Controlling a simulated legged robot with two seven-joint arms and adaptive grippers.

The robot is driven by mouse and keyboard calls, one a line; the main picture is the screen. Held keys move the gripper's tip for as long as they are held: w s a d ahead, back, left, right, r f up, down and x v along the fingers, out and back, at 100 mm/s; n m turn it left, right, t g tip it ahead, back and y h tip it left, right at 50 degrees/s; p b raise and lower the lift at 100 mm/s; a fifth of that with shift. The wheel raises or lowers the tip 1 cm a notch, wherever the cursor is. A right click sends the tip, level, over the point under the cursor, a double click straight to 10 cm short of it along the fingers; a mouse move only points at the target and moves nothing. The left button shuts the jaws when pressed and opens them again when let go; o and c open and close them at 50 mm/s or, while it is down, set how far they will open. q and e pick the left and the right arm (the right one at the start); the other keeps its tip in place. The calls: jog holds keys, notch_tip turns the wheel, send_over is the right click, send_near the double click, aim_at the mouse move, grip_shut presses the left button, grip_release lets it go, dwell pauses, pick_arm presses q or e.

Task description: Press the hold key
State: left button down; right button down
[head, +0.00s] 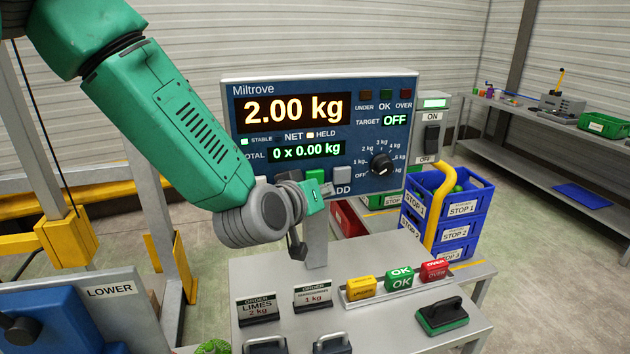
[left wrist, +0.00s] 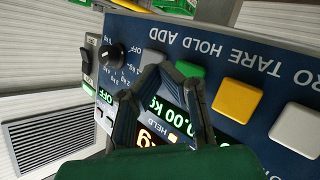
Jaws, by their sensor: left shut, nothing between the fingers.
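The Miltrove scale panel (head: 230,110) reads 2.00 kg, with 0 x 0.00 kg on the total line. The lamp beside HELD (head: 311,135) looks lit amber, and STABLE glows green. The green hold key (head: 314,176) sits left of the grey add key (head: 341,174). In the left wrist view the panel is upside down, with the green hold key (left wrist: 190,69) between the grey and yellow keys. My left gripper (head: 316,197) is shut and empty in front of the panel's lower edge. Its fingertips (left wrist: 170,70) overlap the hold key's edge; contact cannot be told. My right gripper is not in view.
A dial (head: 382,164) and an ON/OFF switch (head: 432,138) are at the panel's right. On the table below stand order cards (head: 313,296), coloured UNDER, OK and OVER blocks (head: 399,279) and a green-based pad (head: 442,315). Blue crates (head: 470,205) stand behind.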

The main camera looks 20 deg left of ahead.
pick_arm(q)
jog(key=s+d, duration=0.2)
jog(key=s, duration=0.1)
jog(key=shift+s+d, duration=0.2)
jog(key=shift+d, duration=0.15)
jog(key=shift+a, duration=0.15)
dwell(0.4)
